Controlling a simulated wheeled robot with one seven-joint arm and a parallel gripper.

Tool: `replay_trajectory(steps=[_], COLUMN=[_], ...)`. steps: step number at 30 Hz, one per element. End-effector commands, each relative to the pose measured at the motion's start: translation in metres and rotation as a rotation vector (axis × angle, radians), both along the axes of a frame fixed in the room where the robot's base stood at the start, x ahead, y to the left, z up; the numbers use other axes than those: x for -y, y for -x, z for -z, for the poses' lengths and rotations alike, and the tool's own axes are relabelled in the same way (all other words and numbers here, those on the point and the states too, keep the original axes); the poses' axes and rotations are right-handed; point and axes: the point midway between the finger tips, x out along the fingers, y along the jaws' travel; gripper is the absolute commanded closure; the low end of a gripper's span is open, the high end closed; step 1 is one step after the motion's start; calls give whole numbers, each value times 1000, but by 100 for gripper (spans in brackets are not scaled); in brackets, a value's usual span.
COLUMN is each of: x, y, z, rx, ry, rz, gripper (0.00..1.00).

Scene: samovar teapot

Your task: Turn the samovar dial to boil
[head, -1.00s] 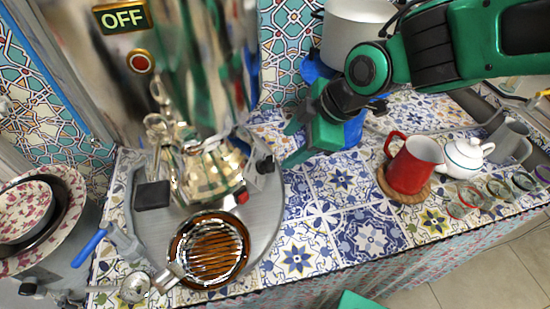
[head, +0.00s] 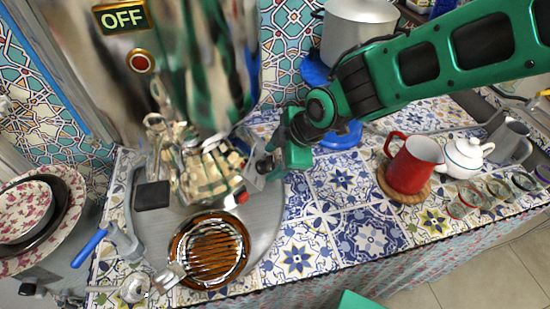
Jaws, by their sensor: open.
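The polished samovar (head: 170,60) stands at the upper left in the head view, with an OFF sign (head: 122,17) and a round red button (head: 141,62) on its body. A small red piece (head: 242,196) shows low on its right side. A small dark knob, perhaps the dial, showed low on that side earlier; my gripper now covers that spot. My green gripper (head: 259,171) is open at the samovar's lower right, its fingers pointing left. I cannot tell whether the fingers touch the knob or stand around it.
A round brown strainer pan (head: 209,250) lies on the grey tray (head: 268,222) in front of the samovar. To the right stand a red mug (head: 411,165), a white teapot (head: 464,156) and small glasses (head: 465,200). A large pot (head: 355,30) stands behind. The tiled middle is clear.

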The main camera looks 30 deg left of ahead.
Motion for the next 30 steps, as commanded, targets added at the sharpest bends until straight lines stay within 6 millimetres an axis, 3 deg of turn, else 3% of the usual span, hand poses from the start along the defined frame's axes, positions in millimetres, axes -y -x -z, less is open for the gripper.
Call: replay_trajectory(steps=[10, 15, 22, 30], x=[-1, -1, -2, -3], y=[0, -1, -3, -8], z=[3, 2, 2, 2], rx=[1, 0, -35, -237], ry=[-1, -1, 8, 58], rz=[0, 1, 31, 196], gripper=[45, 86, 86, 86])
